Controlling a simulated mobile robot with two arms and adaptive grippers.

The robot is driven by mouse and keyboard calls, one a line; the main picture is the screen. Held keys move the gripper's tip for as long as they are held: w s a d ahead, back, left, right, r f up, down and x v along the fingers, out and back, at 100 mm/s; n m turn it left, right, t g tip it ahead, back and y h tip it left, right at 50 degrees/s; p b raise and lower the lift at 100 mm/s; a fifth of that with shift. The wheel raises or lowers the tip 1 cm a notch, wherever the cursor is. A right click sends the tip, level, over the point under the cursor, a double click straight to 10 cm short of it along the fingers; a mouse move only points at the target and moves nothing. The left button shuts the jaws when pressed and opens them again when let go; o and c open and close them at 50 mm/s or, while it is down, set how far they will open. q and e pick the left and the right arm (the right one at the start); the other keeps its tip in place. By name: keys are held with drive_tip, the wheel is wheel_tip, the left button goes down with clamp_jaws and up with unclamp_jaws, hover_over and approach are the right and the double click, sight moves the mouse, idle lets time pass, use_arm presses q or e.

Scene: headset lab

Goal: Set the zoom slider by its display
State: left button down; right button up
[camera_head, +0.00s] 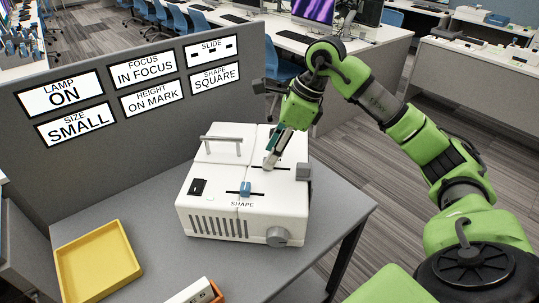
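A white box-shaped device (213,209) stands on the grey table. A blue slider knob (246,188) sits near the middle of its front slot, above the word SHAPE. A second slot (284,169) runs across the top behind it. My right gripper (270,161) points down at this rear slot. Its fingertips are at or just above the slot; whether they touch a knob there is hidden, and so is whether they are open or shut. The display signs on the partition include a size sign (75,126) reading SMALL and a shape sign (215,78) reading SQUARE. My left gripper is out of view.
The device also has a handle (222,138), a black rocker switch (198,187) and a grey side knob (278,237). A yellow tray (97,262) lies at the left. A white-and-orange item (197,293) is at the front edge. The partition (150,150) stands behind.

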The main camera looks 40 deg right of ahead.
drive_tip(key=shift+x, duration=1.05)
clamp_jaws()
drive_tip(key=shift+s+d+f+b, duration=0.15)
drive_tip(key=shift+s+d+b, duration=0.2)
drive_tip(key=shift+d+b, duration=0.1)
drive_tip(key=shift+s+d, duration=0.1)
drive_tip(key=shift+s, duration=0.05)
unclamp_jaws()
drive_tip(key=shift+r, duration=0.25)
drive_tip(key=v, duration=1.2)
